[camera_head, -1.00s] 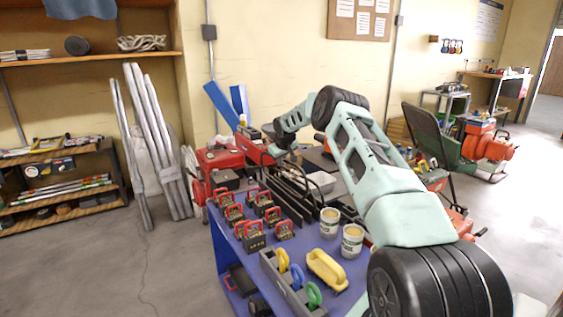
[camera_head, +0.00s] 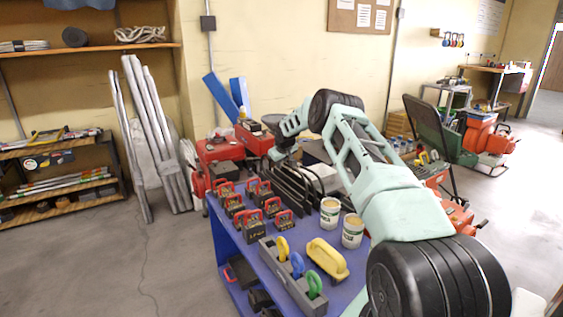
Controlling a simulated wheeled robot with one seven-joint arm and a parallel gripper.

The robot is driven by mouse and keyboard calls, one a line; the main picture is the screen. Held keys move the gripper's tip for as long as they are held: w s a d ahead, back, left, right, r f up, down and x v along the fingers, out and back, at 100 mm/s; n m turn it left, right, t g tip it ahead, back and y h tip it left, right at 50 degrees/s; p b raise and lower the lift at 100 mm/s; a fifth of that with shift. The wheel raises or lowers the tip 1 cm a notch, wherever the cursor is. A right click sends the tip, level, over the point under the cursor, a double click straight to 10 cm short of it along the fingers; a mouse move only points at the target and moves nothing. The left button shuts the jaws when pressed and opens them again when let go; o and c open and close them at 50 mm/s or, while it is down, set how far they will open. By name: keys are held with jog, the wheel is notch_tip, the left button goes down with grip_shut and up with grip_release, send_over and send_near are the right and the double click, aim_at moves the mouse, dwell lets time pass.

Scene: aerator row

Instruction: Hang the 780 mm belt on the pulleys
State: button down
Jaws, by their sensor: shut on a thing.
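Several black belts (camera_head: 292,188) stand as thin curved loops at the back of the blue cart. No length marking on them is readable, so I cannot tell which is the 780 mm belt. My gripper (camera_head: 275,156) is small in the view, just above the left end of these loops and in front of the red machine. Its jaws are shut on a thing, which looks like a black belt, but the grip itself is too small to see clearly. I cannot make out the pulleys; the red machine (camera_head: 218,150) stands behind the cart.
The blue cart (camera_head: 232,262) also carries red-handled dark blocks (camera_head: 253,226), two cans (camera_head: 352,231), a yellow-handled tool (camera_head: 327,259) and a grey holder (camera_head: 293,282) with coloured rings. Grey tubes (camera_head: 150,130) lean at the left wall.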

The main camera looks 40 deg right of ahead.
jog(key=shift+f+b, duration=0.65)
jog(key=shift+f, duration=0.95)
jog(key=c, duration=1)
grip_release()
jog(key=shift+r, duration=0.1)
jog(key=shift+r+p, duration=0.4)
jog(key=shift+r, duration=0.1)
jog(key=shift+r, duration=0.1)
